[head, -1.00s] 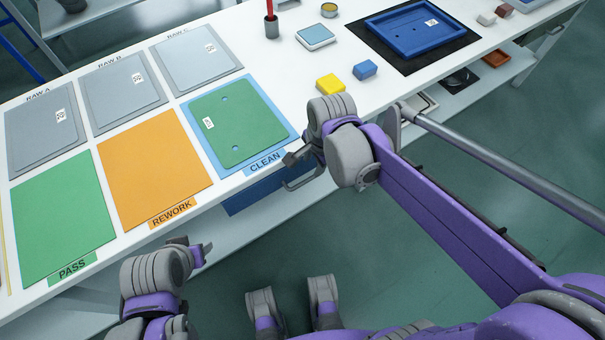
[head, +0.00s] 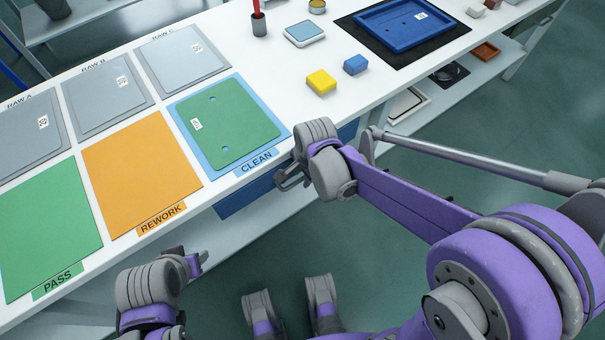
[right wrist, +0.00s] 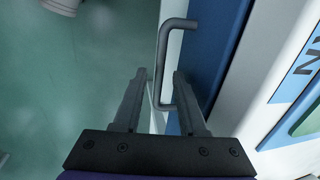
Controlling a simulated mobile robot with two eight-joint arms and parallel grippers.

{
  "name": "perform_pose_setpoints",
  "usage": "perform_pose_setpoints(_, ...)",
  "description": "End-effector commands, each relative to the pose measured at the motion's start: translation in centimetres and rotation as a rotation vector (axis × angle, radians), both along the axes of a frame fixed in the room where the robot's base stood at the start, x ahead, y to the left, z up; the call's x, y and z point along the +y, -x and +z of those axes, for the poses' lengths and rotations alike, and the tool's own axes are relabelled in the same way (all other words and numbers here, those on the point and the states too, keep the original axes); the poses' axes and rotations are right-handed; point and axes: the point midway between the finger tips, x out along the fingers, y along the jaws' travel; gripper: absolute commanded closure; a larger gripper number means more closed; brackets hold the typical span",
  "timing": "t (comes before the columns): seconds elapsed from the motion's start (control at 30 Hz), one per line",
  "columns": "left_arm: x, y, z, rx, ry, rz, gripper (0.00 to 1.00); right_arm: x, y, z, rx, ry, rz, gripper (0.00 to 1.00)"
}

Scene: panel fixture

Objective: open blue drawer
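The blue drawer (head: 243,197) is under the table edge below the CLEAN label, and its front looks shut. In the right wrist view, the blue drawer front (right wrist: 207,50) has a grey bar handle (right wrist: 164,62). My right gripper (head: 287,178) is at the drawer front; it also shows in the right wrist view (right wrist: 161,78). Its fingers are apart, with the handle between them and a gap visible on the left side. It is not closed on the handle. My left gripper (head: 197,263) is low in front of the table, away from the drawer; its finger opening is unclear.
The white table edge (head: 224,190) runs just above the drawer. A green plate (head: 232,125) lies on the blue CLEAN mat. A yellow block (head: 321,81) and a blue block (head: 356,64) stand farther right. A lower shelf (head: 270,210) runs beneath; open floor lies in front.

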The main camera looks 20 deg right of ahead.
Motion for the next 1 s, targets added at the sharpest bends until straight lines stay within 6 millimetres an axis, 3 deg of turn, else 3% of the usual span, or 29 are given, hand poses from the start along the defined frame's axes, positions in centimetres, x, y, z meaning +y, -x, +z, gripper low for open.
perform_pose_setpoints(0.03, 0.0, 0.0, 0.0, 0.0, 0.0, 0.0, 0.5, 0.0, 0.0, 0.01, 0.0, 0.0, 0.0, 0.7)
perform_pose_setpoints(0.2, 0.0, 0.0, 0.0, 0.0, 0.0, 0.0, 0.5, 0.0, 0.0, 0.02, 0.0, 0.0, 0.0, 1.0)
perform_pose_setpoints(1.0, 0.0, 0.0, 0.0, 0.0, 0.0, 0.0, 0.5, -0.01, 0.0, 0.03, 0.0, 0.0, 0.0, 1.0)
